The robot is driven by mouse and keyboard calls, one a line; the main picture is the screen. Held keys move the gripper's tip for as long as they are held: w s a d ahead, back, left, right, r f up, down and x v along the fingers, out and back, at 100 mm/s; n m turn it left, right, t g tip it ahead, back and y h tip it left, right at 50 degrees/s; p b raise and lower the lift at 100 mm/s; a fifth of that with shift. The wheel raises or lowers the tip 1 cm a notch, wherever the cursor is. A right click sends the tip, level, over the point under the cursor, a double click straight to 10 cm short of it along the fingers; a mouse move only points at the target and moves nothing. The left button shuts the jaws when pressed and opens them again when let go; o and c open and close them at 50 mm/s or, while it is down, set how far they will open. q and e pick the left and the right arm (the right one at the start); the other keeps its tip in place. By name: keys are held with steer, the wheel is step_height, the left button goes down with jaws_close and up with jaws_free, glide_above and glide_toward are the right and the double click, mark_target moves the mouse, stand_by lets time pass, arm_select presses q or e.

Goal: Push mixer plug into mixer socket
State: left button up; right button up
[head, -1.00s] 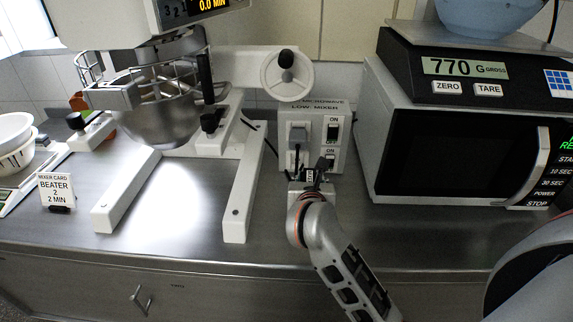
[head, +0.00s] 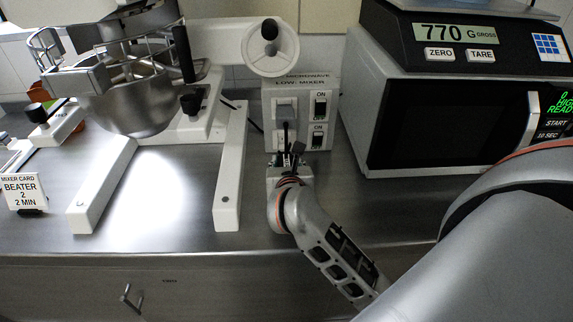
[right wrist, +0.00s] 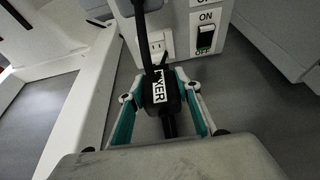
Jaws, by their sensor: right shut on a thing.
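My right gripper (head: 289,163) is in front of the white socket panel (head: 305,92). It is shut on the black mixer plug, whose white label reads "XER" in the right wrist view (right wrist: 160,88). The teal-lined fingers stand on both sides of the plug. The mixer socket (right wrist: 158,46) is the white outlet just beyond the plug, with its slots partly visible. The plug's front end overlaps the outlet's lower part, and I cannot tell whether they touch. A black cable runs up past the outlet. In the head view the lower socket is mostly hidden. My left gripper is not in view.
The lower switch (head: 317,137) is to the right. The mixer's white foot (head: 231,170) stands left of my gripper; the microwave (head: 440,120) stands right.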

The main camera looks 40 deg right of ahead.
steer(key=shift+w+d, duration=0.3)
steer(key=shift+w, duration=0.25)
steer(key=shift+w+d, duration=0.3)
steer(key=shift+w, duration=0.2)
steer(key=shift+w+d+b, duration=0.2)
steer(key=shift+w+d, duration=0.15)
steer(key=shift+w, duration=0.2)
steer(key=shift+w+d+b, duration=0.15)
steer(key=shift+w+d, duration=0.15)
steer(key=shift+w, duration=0.2)
steer(key=shift+w+d, duration=0.15)
steer(key=shift+w, duration=0.1)
steer(key=shift+w+d, duration=0.3)
steer(key=shift+w, duration=0.25)
steer(key=shift+w+d+r, duration=0.1)
steer(key=shift+w+d, duration=0.05)
steer(key=shift+d, duration=0.05)
stand_by(0.6)
steer(key=o, duration=1)
steer(key=shift+w, duration=0.1)
